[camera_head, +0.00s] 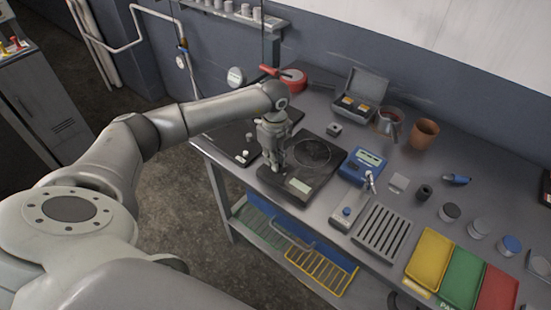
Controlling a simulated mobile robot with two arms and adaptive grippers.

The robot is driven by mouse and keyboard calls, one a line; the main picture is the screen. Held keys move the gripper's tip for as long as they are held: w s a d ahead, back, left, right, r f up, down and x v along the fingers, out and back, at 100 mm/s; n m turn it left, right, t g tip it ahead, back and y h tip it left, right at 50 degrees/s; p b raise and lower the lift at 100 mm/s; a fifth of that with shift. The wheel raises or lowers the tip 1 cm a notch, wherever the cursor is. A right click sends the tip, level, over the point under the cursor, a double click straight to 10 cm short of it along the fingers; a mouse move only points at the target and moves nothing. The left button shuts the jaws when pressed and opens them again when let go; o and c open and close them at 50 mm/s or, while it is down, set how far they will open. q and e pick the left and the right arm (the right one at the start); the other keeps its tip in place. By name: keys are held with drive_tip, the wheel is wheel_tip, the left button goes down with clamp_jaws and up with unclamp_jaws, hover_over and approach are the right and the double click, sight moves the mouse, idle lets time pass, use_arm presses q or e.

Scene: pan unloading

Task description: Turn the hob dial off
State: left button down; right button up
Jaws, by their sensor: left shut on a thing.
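The black hob (325,148) sits near the left part of the workbench, with a ring marked on its top and a light panel (299,185) on its front edge. My left gripper (277,168) points down at the hob's front left corner, its fingers shut at the front edge. The dial is hidden or too small to make out at the fingertips, where the fingers appear closed on it. My right gripper is not in view.
A red pan (293,80) stands behind the hob. A blue device (364,165) is right of it, with a slotted rack (382,233) and yellow, green and red trays (430,257) further right. A brown pot (424,134) stands at the back.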

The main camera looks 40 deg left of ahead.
use_arm(q)
drive_tip(key=shift+r+n, duration=0.1)
drive_tip(key=shift+n, duration=0.7)
drive_tip(key=c, duration=1.5)
unclamp_jaws()
drive_tip(key=shift+c, duration=0.2)
wheel_tip(320, 180, up, 12)
